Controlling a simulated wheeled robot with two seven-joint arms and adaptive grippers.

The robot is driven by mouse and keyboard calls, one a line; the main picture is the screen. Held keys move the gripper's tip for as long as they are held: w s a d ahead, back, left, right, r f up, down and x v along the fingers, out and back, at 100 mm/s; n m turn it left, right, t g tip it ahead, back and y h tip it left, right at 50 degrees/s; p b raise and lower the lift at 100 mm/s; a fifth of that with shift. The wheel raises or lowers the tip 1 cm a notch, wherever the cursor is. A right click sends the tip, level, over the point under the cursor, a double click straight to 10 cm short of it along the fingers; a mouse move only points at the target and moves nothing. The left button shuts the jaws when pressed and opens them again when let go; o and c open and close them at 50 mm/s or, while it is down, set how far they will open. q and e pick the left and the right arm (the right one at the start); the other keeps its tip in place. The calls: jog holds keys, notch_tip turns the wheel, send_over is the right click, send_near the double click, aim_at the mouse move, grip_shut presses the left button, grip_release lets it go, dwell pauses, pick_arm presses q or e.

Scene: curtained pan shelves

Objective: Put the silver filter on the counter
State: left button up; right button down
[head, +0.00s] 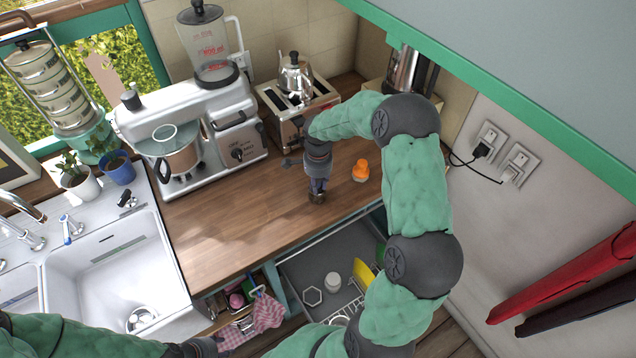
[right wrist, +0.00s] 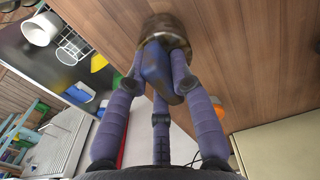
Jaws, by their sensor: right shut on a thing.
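My right gripper (head: 318,184) points down over the wooden counter (head: 235,222). Its fingers are shut on the silver filter, which has a round, brownish metallic end (right wrist: 168,30) and a dark blue part (right wrist: 158,68) between the fingers in the right wrist view. In the head view, the filter (head: 317,198) shows just below the fingertips, close to the counter surface; I cannot tell whether it touches. My left arm enters at the bottom left of the head view, but its fingers do not show.
An orange item (head: 361,170) stands on the counter just right of the gripper. An open drawer (head: 305,268) with dishes lies below the front edge. The counter's left front is clear.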

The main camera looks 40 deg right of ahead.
jog(key=shift+f, duration=0.25)
dwell(0.4)
jog(key=c, duration=1)
grip_release()
jog(key=c, duration=0.4)
jog(key=shift+r, duration=0.2)
jog(key=shift+r, duration=0.6)
jog(key=shift+r, duration=0.1)
